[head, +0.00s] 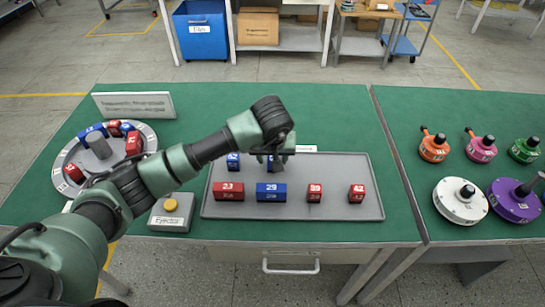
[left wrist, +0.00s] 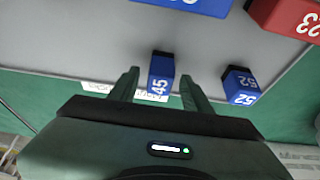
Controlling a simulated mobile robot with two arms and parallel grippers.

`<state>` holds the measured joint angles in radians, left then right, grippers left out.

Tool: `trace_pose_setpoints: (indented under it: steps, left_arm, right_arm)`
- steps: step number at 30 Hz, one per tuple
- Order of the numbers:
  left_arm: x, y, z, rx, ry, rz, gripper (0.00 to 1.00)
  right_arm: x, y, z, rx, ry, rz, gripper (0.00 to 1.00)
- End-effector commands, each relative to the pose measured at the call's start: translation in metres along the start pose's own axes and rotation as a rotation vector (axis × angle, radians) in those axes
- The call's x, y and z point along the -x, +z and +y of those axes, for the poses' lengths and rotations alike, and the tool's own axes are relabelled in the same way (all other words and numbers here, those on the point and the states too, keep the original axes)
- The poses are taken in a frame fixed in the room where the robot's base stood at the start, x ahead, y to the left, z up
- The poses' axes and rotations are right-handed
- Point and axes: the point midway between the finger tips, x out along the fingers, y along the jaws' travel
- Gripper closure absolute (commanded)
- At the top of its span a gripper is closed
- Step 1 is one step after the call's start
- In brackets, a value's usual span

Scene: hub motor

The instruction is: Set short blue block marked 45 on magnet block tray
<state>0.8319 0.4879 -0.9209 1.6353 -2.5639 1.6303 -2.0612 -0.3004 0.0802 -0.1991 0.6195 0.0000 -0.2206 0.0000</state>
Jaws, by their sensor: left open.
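The short blue block marked 45 (left wrist: 160,72) is near the back edge of the grey tray (head: 340,190), between the fingers of my left gripper (left wrist: 160,84). The fingers are apart, one on each side of the block, with a visible gap at least on the right. The block appears to stand on the tray; its underside is hidden. In the head view my left gripper (head: 276,162) comes down over the back of the tray and largely hides this block. My right gripper is not in view.
A blue block marked 52 (head: 233,161) stands left of the gripper. Red 23 (head: 228,191), blue 29 (head: 271,192), red 39 (head: 314,193) and red 42 (head: 356,193) line the front. A round fixture (head: 148,135) and yellow-button box (head: 171,213) are left. The tray's back right is bare.

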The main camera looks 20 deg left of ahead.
Motion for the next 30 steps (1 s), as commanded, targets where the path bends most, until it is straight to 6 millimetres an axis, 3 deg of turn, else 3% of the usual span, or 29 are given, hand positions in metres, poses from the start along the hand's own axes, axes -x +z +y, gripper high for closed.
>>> trace_pose_setpoints:
  steps: [15,21,30]
  left_arm:
    - [0.100,-0.001,0.001,-0.002,0.002,0.005,0.51]
    - [0.116,0.000,0.000,-0.002,0.000,0.002,0.51]
    - [0.118,0.000,0.000,-0.001,-0.001,0.001,0.51]
  right_arm:
    - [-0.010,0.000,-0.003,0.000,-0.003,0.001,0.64]
    - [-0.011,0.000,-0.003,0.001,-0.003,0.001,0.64]
    - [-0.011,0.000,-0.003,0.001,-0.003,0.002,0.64]
